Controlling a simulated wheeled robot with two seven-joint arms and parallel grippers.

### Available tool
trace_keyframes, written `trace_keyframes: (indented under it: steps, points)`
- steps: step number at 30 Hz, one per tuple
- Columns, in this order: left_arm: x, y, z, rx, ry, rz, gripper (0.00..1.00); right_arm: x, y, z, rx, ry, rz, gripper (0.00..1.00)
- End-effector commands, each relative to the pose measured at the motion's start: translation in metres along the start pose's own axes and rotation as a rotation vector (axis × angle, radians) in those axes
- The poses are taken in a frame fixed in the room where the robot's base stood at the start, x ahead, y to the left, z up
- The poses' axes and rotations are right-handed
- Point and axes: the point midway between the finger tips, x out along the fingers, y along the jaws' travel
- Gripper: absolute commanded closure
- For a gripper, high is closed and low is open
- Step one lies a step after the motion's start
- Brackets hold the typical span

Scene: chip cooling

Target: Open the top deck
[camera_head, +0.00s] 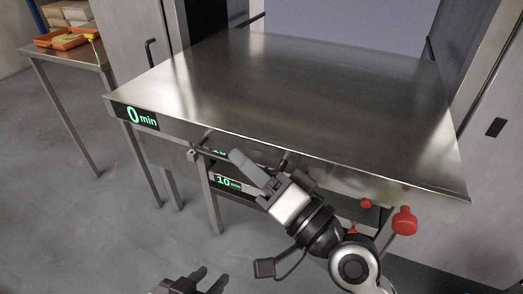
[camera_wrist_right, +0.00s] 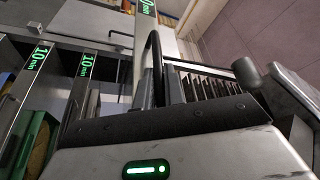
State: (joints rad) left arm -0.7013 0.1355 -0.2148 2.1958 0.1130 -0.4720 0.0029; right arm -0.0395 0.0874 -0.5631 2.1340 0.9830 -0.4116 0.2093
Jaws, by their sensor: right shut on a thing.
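The top deck (camera_head: 330,100) is a broad, bare steel slab with a green "0 min" label (camera_head: 137,116) at its front left. A dark handle (camera_head: 206,152) shows under its front edge. My right gripper (camera_head: 259,163) is at this handle below the front edge, partly hiding it. In the right wrist view its fingers (camera_wrist_right: 164,88) are shut on the dark curved handle bar (camera_wrist_right: 152,45). Which deck the handle belongs to is hard to tell. My left gripper (camera_head: 208,277) is low in the head view, open and empty, away from the decks.
Red knobs (camera_head: 404,221) are at the front right. A side table (camera_head: 65,54) with orange trays stands at far left. The grey floor at left is clear.

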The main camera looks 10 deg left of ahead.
Motion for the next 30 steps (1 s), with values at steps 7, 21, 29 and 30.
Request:
trace_keyframes:
  steps: [7,21,29,30]
  points:
    - [-0.0009,-0.0004,-0.0041,-0.003,0.004,-0.002,0.64,-0.0010,-0.0050,0.0075,-0.001,0.003,0.001,1.00]
    - [-0.0001,-0.0012,-0.0042,-0.002,0.004,-0.004,0.64,-0.0010,-0.0049,0.0078,-0.001,0.005,0.001,0.80]
    - [-0.0001,-0.0013,-0.0042,-0.002,0.004,-0.005,0.64,-0.0008,-0.0053,0.0081,0.000,0.003,0.000,0.80]
    - [-0.0001,-0.0013,-0.0042,-0.002,0.004,-0.005,0.64,-0.0008,-0.0053,0.0081,0.000,0.003,0.000,0.80]
